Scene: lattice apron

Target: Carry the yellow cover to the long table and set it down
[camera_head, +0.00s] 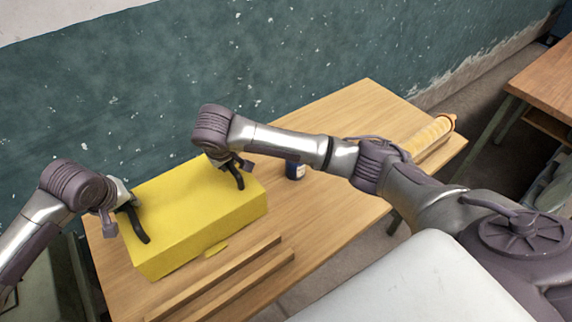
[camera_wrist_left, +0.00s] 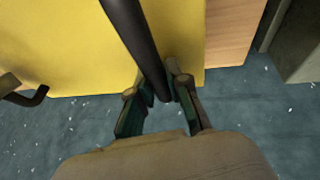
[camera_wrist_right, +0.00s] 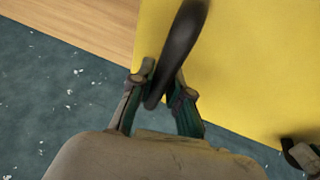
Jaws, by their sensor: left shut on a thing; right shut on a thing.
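The yellow cover (camera_head: 192,212) is a box shape with two black handles on its top and a small tab low on its front. It is at the left part of the long wooden table (camera_head: 330,210); I cannot tell whether it rests on the top or is just above it. My left gripper (camera_head: 122,207) is shut on the left black handle (camera_wrist_left: 135,40). My right gripper (camera_head: 232,166) is shut on the right black handle (camera_wrist_right: 180,45). The cover's yellow top also fills much of both wrist views. Its underside is hidden.
Two wooden strips (camera_head: 225,283) lie in front of the cover. A dark blue jar (camera_head: 295,170) stands right of it, partly behind my right arm. A long ribbed tan object (camera_head: 430,135) lies at the table's right end. A teal wall (camera_head: 250,60) is behind; another table (camera_head: 545,80) is far right.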

